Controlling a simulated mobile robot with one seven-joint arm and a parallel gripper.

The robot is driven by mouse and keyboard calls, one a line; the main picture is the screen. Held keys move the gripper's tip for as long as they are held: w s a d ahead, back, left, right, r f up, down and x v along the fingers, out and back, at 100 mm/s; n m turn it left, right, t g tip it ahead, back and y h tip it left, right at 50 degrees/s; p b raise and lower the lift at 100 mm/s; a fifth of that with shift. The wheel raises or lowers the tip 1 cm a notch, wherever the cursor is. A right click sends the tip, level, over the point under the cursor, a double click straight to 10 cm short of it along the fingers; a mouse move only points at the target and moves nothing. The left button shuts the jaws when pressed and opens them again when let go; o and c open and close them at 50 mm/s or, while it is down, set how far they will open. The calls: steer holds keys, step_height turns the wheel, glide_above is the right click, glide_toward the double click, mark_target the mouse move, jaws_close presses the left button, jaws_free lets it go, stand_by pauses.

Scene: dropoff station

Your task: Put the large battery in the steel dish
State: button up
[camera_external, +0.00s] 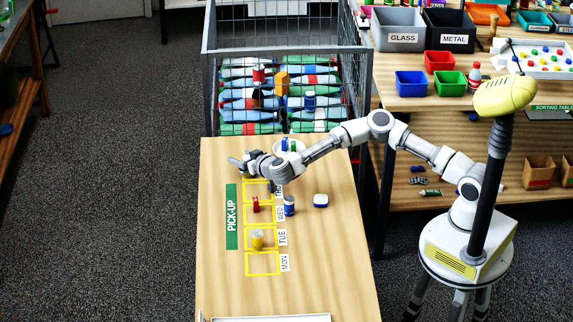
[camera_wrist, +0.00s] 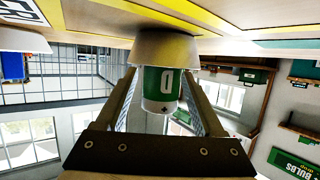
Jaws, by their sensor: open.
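In the wrist view, a green and white battery (camera_wrist: 160,90) marked D stands with one end in a pale beige-grey dish (camera_wrist: 152,45). I cannot tell for sure whether this dish is steel. My gripper (camera_wrist: 160,74) is open, with one finger on each side of the battery; contact is not clear. In the external view my gripper (camera_external: 243,163) is low over the far left part of the table, and the battery and dish there are hidden or too small to make out.
A white bowl (camera_external: 279,146) with blue and green items stands just right of my gripper. A blue can (camera_external: 289,205), a white and blue piece (camera_external: 320,201), a red item (camera_external: 255,205) and a yellow can (camera_external: 257,240) stand nearer. A wire cage (camera_external: 209,80) stands behind the table (camera_external: 330,270).

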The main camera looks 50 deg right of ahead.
mark_target(248, 158)
steer(key=shift+r, duration=0.25)
steer(key=p+v, duration=0.1)
steer(key=v, duration=0.5)
steer(key=shift+s+r, duration=0.1)
steer(key=shift+s, duration=0.05)
steer(key=shift+s+a+p, duration=0.1)
steer(key=shift+s+p, duration=0.2)
steer(key=shift+s, duration=0.25)
steer(key=shift+r, duration=0.1)
